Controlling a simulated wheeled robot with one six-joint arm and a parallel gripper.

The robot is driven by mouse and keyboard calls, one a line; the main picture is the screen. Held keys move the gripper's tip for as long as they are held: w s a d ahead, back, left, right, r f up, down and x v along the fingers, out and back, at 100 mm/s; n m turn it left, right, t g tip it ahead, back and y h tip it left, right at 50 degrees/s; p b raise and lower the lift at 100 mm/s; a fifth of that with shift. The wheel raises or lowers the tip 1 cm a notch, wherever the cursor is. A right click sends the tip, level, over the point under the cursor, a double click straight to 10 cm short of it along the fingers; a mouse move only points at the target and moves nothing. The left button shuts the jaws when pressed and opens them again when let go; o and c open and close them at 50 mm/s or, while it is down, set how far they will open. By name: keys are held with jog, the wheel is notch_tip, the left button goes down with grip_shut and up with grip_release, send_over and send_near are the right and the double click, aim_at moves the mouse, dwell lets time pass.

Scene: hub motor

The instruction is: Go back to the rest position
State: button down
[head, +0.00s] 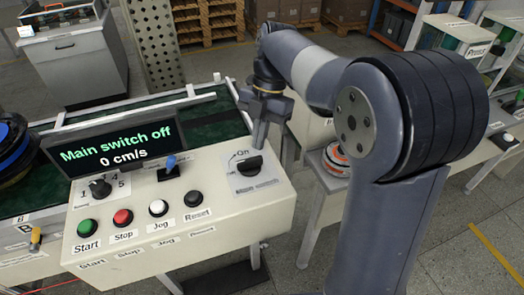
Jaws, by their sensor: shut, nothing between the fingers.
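My gripper (259,143) points down, its fingers together and empty. In the head view it is just above and behind the black rotary main switch (250,166), which has an "On" label beside it on the cream control panel (180,215). I cannot tell whether the fingertips touch the switch. The display (113,143) reads "Main switch off" and "0 cm/s". My arm reaches in from the right and bends down over the panel.
The panel also has a blue-tipped lever (171,164), a black selector knob (100,188) and Start, Stop, Jog and Reset buttons. A green conveyor (205,125) runs behind it. An orange and white round object (337,158) sits on a stand to the right. Grey floor is open at front right.

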jog(key=shift+w+r, duration=0.15)
jog(key=shift+r, duration=0.35)
